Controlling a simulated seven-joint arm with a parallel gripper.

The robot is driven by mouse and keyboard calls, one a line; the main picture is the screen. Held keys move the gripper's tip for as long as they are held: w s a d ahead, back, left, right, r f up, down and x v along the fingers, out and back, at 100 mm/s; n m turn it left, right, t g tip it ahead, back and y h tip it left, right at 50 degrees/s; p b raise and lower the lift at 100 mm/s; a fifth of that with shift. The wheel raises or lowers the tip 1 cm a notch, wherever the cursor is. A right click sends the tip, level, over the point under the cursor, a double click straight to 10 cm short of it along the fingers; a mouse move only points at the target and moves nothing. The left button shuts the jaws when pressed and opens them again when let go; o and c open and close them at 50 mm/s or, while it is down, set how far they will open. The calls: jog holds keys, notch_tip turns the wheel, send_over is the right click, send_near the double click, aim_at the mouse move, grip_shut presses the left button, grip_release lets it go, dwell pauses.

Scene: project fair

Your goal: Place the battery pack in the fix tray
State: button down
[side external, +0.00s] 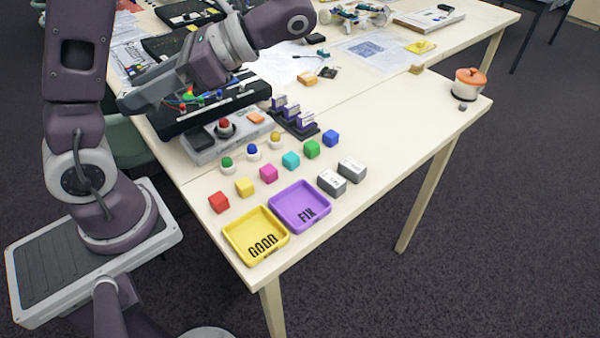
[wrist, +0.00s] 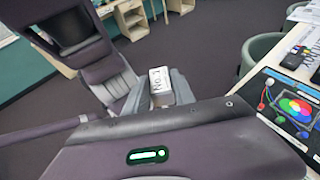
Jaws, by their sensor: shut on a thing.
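My gripper (wrist: 160,88) is shut on a small block with a white, printed face, which I take to be the battery pack (wrist: 160,76). In the side view my gripper (side external: 130,101) is at the left, over the table's left edge, and the held block cannot be made out there. The fix tray (side external: 285,200) is a purple square tray marked FIX near the table's front corner. It is empty and well away from my gripper. Two similar grey blocks with white labelled tops (side external: 331,183) (side external: 351,170) stand right of it.
Several coloured cubes (side external: 268,174) stand in a row behind the trays. Behind them are a button box (side external: 203,143), a rack of purple modules (side external: 300,124) and a black board (side external: 245,97). An orange-lidded pot (side external: 468,86) stands far right.

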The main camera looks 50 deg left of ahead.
jog(key=d+n+g+h, duration=0.2)
jog(key=d+n+h, duration=0.4)
jog(key=h, duration=0.1)
notch_tip(320, 180, up, 9)
jog(key=n+t+h, duration=1.4)
jog(key=n, duration=0.5)
send_over(294, 202)
jog(key=shift+m, duration=0.3)
notch_tip(294, 202, down, 31)
jog(key=shift+r, duration=0.15)
jog(key=c, duration=1.1)
grip_release()
jog(key=shift+o, duration=0.2)
